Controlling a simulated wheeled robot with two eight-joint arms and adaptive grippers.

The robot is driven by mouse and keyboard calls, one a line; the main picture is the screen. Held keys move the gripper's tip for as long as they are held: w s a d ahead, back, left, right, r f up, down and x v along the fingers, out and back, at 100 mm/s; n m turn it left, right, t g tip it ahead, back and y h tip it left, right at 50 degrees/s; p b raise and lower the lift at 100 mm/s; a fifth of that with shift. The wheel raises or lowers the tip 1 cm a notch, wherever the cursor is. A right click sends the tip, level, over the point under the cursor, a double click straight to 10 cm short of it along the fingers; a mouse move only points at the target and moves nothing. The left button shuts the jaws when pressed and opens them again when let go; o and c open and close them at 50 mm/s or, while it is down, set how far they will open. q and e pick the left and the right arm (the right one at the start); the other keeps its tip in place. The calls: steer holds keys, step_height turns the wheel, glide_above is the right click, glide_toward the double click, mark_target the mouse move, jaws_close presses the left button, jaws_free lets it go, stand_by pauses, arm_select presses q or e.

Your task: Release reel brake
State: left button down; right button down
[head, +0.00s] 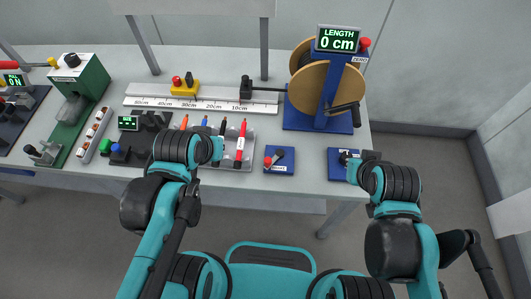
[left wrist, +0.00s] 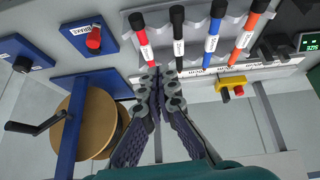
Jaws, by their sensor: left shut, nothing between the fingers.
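The wooden reel (head: 309,85) stands on its blue frame at the back right, with a black crank. The brake plate (head: 283,169) is a small blue plate at the front edge, with a short lever ending in a red knob (head: 267,161). In the left wrist view the red knob (left wrist: 93,38) and its white-labelled plate are at upper left. My left gripper (left wrist: 154,74) is shut and empty near the red marker, apart from the brake. My right gripper (head: 350,160) is at another blue plate (head: 340,173) on the right; its fingers are mostly hidden.
A grey tray (head: 245,164) of markers lies between my left gripper and the brake plate. A ruler (head: 205,99) with a yellow block and a black clamp lies behind. A length display (head: 338,39) tops the reel stand. A green machine (head: 83,80) stands at left.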

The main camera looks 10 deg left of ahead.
mark_target(274, 157)
arm_select(q)
steer(key=w+d+f+n+g+h, duration=0.1)
steer(key=w+d+n+g, duration=0.3)
steer(key=w+n+g, duration=0.4)
steer(key=shift+w+d+f+n+h+p, duration=0.3)
steer(key=shift+w+d+n+h+p, duration=0.25)
steer(key=shift+w+n, duration=0.6)
steer(key=shift+a, duration=0.2)
steer(key=b+x, duration=0.4)
steer(key=x, duration=0.5)
steer(key=shift+f, duration=0.3)
steer(key=s+d, duration=0.2)
steer(key=shift+d+f+b, duration=0.25)
steer(key=shift+d+b, duration=0.15)
steer(key=shift+s+d, duration=0.2)
steer(key=shift+d, duration=0.2)
steer(key=shift+r, duration=0.1)
